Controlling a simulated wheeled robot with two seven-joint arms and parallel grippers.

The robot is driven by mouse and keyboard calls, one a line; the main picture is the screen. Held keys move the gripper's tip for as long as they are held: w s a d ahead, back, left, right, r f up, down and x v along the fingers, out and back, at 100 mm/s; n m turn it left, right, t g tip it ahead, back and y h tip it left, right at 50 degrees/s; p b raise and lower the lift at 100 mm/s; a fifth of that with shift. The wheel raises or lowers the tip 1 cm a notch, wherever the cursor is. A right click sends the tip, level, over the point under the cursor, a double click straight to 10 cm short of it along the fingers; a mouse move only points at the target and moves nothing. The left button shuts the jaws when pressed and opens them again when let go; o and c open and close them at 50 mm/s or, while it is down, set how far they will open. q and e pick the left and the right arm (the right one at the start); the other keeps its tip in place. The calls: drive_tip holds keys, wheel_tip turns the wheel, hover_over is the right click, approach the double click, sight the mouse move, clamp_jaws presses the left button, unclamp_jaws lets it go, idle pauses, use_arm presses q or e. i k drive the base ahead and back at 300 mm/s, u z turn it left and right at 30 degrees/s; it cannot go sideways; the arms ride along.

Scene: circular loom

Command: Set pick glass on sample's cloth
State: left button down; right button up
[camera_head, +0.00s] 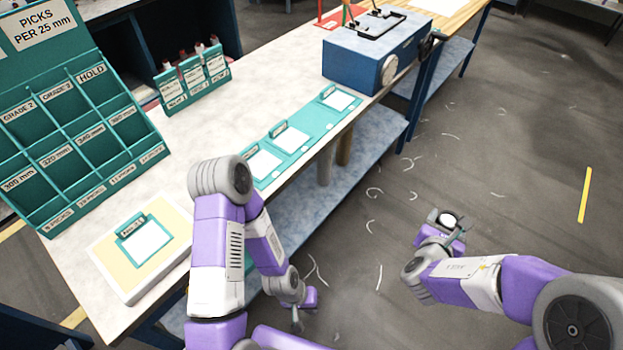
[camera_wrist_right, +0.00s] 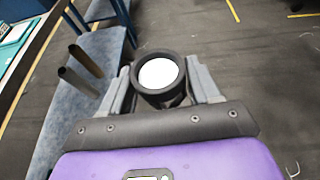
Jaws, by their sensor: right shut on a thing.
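My right gripper (camera_head: 446,228) is shut on the pick glass (camera_head: 448,219), a short dark ring with a bright white lens. In the right wrist view the pick glass (camera_wrist_right: 158,74) sits between the two grey fingers (camera_wrist_right: 160,92). It is held out over the open floor, right of the table and apart from it. White cloth pieces lie in a teal tray (camera_head: 304,140) along the table edge. Another white cloth (camera_head: 146,243) lies in a teal holder on a cream board. I cannot tell which is the sample's. My left gripper (camera_head: 297,318) hangs low by the table's front edge; its jaws are unclear.
A teal sorting rack (camera_head: 75,130) with labelled pockets stands at the left. A small teal holder (camera_head: 193,80) and a blue box (camera_head: 375,50) stand further back on the pale table (camera_head: 215,135). A lower shelf (camera_head: 345,165) runs beneath.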

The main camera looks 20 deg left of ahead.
sight(147, 240)
drive_tip(key=k, duration=0.6)
drive_tip(key=u, duration=1.8)
drive_tip(key=i, duration=0.5)
drive_tip(key=z, duration=0.1)
